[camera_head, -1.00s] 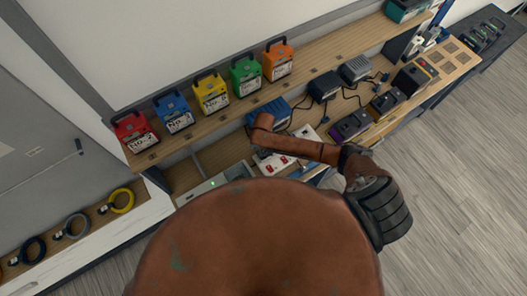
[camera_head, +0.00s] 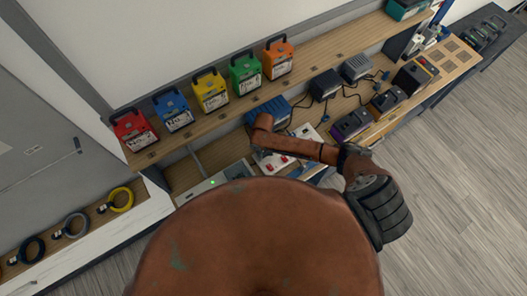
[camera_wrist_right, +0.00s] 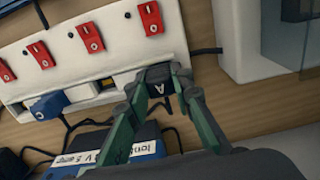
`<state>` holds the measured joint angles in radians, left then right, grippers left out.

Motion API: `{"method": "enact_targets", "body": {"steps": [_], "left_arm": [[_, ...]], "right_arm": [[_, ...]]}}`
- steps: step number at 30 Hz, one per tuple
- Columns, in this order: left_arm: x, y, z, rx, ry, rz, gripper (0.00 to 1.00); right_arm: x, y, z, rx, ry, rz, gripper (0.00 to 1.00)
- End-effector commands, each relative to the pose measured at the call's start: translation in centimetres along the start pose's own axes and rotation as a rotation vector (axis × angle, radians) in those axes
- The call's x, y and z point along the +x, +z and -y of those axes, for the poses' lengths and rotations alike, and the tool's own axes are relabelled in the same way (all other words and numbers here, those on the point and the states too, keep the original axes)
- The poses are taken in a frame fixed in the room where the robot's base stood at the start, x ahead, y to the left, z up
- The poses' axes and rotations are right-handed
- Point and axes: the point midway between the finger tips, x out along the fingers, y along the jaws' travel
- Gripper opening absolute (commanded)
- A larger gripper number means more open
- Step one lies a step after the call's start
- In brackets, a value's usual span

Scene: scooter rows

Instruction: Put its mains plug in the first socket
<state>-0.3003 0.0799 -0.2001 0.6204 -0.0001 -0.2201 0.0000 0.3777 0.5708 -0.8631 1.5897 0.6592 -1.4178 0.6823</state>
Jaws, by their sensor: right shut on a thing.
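In the right wrist view my right gripper (camera_wrist_right: 155,90) has its green fingers closed on a black plug (camera_wrist_right: 158,77) marked "A". The plug is at the lower edge of the white socket strip (camera_wrist_right: 112,52), at its right end. I cannot tell how deep the plug sits. A blue plug (camera_wrist_right: 47,106) is at the strip's left part. In the head view the strip (camera_head: 292,150) is partly hidden by my own arm, and the right fingertips cannot be made out there. My left gripper is not in view.
A blue charger (camera_wrist_right: 140,150) with a white label lies just below the gripper. More chargers, such as a black one (camera_head: 324,85) and a purple one (camera_head: 350,125), stand on the bench with cables. Coloured battery packs (camera_head: 211,92) line the shelf. A pale box (camera_wrist_right: 245,40) stands right of the strip.

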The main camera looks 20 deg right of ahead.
Motion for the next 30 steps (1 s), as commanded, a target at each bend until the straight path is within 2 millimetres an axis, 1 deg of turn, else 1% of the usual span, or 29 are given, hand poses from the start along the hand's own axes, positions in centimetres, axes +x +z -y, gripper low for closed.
{"method": "enact_targets", "body": {"steps": [8, 9, 18, 26, 30], "left_arm": [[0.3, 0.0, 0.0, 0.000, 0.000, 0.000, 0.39], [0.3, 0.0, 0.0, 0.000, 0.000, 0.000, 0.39], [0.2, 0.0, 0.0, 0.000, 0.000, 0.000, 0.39], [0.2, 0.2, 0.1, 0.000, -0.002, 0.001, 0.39], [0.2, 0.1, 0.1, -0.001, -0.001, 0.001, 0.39]], "right_arm": [[0.6, 0.0, 0.0, 0.000, 0.000, 0.000, 0.00], [0.6, 0.0, 0.0, 0.000, 0.000, 0.000, 0.22], [0.6, 0.0, 0.0, 0.000, 0.000, 0.000, 0.41], [0.5, 0.0, 0.0, 0.000, 0.000, 0.000, 0.41], [-0.6, -0.1, 0.0, 0.000, -0.002, -0.002, 0.41]]}}
